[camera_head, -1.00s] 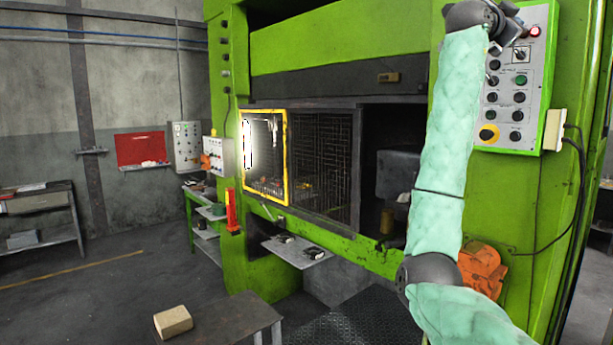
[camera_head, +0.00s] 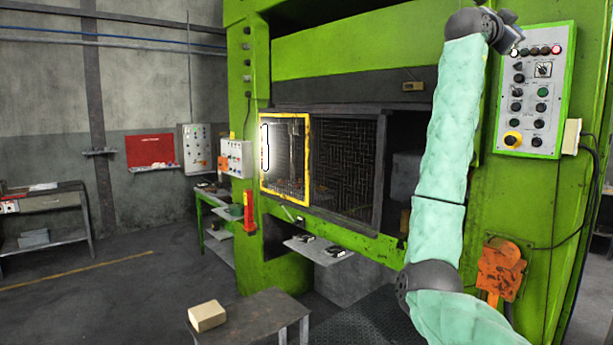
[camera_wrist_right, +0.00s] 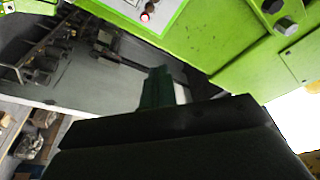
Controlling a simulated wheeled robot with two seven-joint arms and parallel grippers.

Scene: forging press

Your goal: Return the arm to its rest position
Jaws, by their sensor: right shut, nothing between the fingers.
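My right arm (camera_head: 445,150) in its pale green padded sleeve rises from the bottom right of the head view, its elbow low and its forearm nearly upright. My right gripper (camera_head: 514,42) is small at the top of that arm, just left of the press control panel (camera_head: 534,90). In the right wrist view the gripper's dark green fingers (camera_wrist_right: 158,88) are together with nothing between them. A corner of a light panel with a red lamp (camera_wrist_right: 146,15) shows above them. My left gripper is in neither view.
The green press (camera_head: 350,55) fills the middle and right, with a yellow-framed mesh guard (camera_head: 307,160). A low table (camera_head: 255,320) with a beige block (camera_head: 207,316) stands in front. An orange device (camera_head: 500,268) is close right of my elbow. The floor at left is open.

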